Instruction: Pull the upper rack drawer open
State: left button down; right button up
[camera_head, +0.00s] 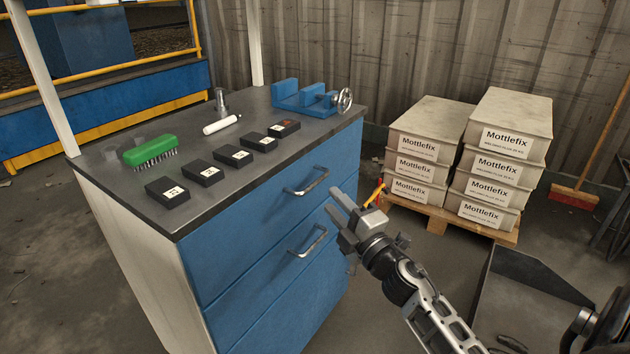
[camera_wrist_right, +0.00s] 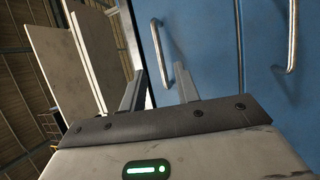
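The upper drawer (camera_head: 270,200) is the top blue front of the grey-topped cabinet and looks shut. Its metal bar handle (camera_head: 308,182) runs along the front; it also shows in the right wrist view (camera_wrist_right: 159,50), ahead of the fingers. My right gripper (camera_head: 343,208) is open and empty, in front of the cabinet and to the right of the handle, apart from it. Its two fingers also show in the right wrist view (camera_wrist_right: 158,85). My left gripper is in neither view.
A second drawer handle (camera_head: 308,242) sits below. The worktop (camera_head: 210,155) carries a green brush (camera_head: 150,150), a white cylinder (camera_head: 221,124), several black blocks and a blue vise (camera_head: 305,98). Stacked Mottlefix boxes (camera_head: 500,150) stand on a pallet to the right.

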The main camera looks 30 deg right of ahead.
aim_at(316, 180)
jog(key=w, duration=0.2)
jog(key=w+r, duration=0.1)
jog(key=w, duration=0.5)
jog(key=shift+r, duration=0.2)
jog(key=shift+c, duration=0.3)
jog(key=shift+s, duration=0.1)
grip_shut()
